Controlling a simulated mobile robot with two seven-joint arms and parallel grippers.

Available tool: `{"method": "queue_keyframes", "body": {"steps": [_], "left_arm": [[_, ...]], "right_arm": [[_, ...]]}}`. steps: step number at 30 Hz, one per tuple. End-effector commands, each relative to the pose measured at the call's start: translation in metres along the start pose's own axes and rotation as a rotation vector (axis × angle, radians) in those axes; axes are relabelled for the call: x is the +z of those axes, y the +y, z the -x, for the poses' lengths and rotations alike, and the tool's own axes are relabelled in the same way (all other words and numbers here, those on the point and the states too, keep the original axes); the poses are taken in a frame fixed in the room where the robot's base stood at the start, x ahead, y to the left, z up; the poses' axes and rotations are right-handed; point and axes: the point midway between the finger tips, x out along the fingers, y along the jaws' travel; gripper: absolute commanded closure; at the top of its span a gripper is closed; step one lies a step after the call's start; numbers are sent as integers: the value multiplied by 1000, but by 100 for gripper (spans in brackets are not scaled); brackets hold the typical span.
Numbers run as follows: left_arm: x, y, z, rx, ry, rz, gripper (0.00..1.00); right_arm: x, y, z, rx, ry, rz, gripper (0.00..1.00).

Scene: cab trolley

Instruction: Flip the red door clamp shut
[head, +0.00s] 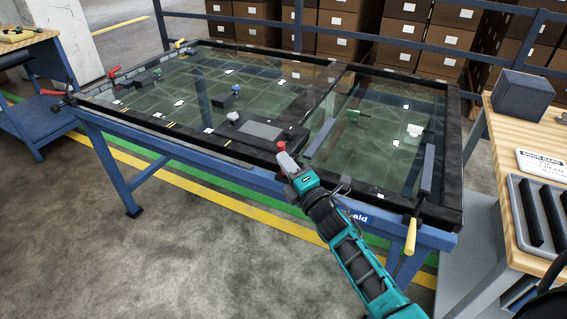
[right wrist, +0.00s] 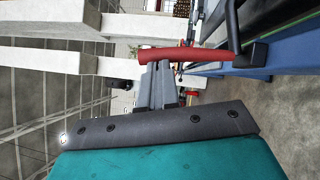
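The red door clamp (head: 281,147) is at the front edge of the trolley, about mid-length. Its red handle sticks up at a tilt in the head view. In the right wrist view the red handle (right wrist: 185,54) lies across the picture just at my fingertips, with a dark arm at its right end. My right gripper (head: 288,166) is right at this handle on the near side. Its grey fingers (right wrist: 160,85) look close together, with no thing visible between them; whether the tips touch the handle is unclear. My left gripper is not in view.
The blue trolley (head: 150,148) carries a black-framed glass door (head: 390,165). Other red-handled clamps (head: 113,72) are at its left end, and a yellow handle (head: 410,236) hangs at its front right. A wooden bench (head: 495,130) with a grey tray stands right. The floor in front is clear.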

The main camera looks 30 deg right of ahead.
Motion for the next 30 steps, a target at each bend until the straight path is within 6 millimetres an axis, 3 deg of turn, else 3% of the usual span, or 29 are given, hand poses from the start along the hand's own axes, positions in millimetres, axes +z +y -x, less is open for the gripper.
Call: {"method": "queue_keyframes", "body": {"steps": [30], "left_arm": [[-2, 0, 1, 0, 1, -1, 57]], "right_arm": [[12, 4, -8, 8, -4, 5, 100]]}}
